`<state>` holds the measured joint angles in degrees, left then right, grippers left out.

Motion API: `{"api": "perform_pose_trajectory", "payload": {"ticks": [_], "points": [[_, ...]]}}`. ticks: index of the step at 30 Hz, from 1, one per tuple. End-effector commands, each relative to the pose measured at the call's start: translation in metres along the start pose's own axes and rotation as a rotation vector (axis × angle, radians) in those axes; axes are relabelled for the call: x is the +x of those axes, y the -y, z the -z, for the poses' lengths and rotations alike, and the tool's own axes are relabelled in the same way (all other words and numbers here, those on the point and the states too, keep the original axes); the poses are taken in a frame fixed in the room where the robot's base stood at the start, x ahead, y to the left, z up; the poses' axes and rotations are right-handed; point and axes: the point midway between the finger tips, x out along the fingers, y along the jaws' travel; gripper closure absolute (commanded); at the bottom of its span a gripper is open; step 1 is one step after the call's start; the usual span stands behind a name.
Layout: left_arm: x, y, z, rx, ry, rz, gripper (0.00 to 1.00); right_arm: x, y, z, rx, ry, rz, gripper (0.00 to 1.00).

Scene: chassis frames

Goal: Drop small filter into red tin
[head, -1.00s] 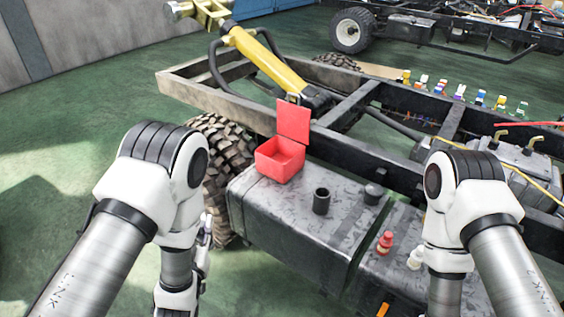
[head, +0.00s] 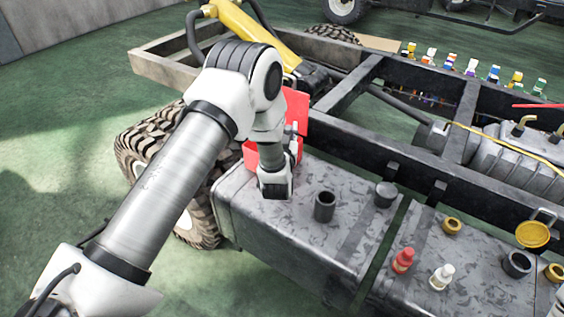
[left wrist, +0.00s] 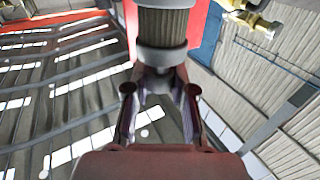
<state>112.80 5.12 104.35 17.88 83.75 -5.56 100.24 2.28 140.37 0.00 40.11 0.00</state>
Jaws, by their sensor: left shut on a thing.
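The red tin stands open on the dark grey tank, its raised lid (head: 297,105) showing behind my left arm in the head view. My left wrist covers much of the tin's box. My left gripper (left wrist: 160,78) is shut on the small filter (left wrist: 163,22), a pleated brownish cylinder with grey end caps, in the left wrist view. Red surface shows behind the filter there. In the head view, the left wrist is in front of the tin; the fingers and filter cannot be made out. Whether the filter is above or inside the tin cannot be told. My right gripper is out of view.
A dark cup (head: 324,206) and a dark cap (head: 385,194) stand on the tank right of my wrist. A red bottle (head: 402,260), a white bottle (head: 441,276) and a yellow lidded ring (head: 533,235) are further right. Chassis rails run behind the tin.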

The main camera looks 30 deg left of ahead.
Motion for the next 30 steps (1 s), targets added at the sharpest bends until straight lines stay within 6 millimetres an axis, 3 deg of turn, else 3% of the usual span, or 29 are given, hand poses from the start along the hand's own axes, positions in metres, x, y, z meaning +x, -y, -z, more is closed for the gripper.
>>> {"api": "perform_pose_trajectory", "payload": {"ticks": [1, 3, 8, 13, 22, 30], "points": [[0.022, 0.020, -0.006, -0.009, -0.003, 0.049, 1.00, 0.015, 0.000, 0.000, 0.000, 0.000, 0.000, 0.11], [0.044, 0.042, -0.004, -0.013, 0.005, 0.099, 1.00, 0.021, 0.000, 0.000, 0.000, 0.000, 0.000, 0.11], [0.069, 0.069, -0.001, -0.018, 0.018, 0.153, 1.00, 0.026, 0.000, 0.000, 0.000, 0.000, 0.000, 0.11], [0.071, 0.071, -0.012, -0.017, 0.022, 0.158, 1.00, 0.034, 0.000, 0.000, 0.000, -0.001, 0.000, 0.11], [0.070, 0.070, -0.053, -0.017, 0.021, 0.157, 1.00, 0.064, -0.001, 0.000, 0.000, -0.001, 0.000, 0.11], [0.070, 0.070, -0.058, -0.018, 0.020, 0.156, 1.00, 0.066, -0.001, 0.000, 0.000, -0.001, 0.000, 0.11]]}}
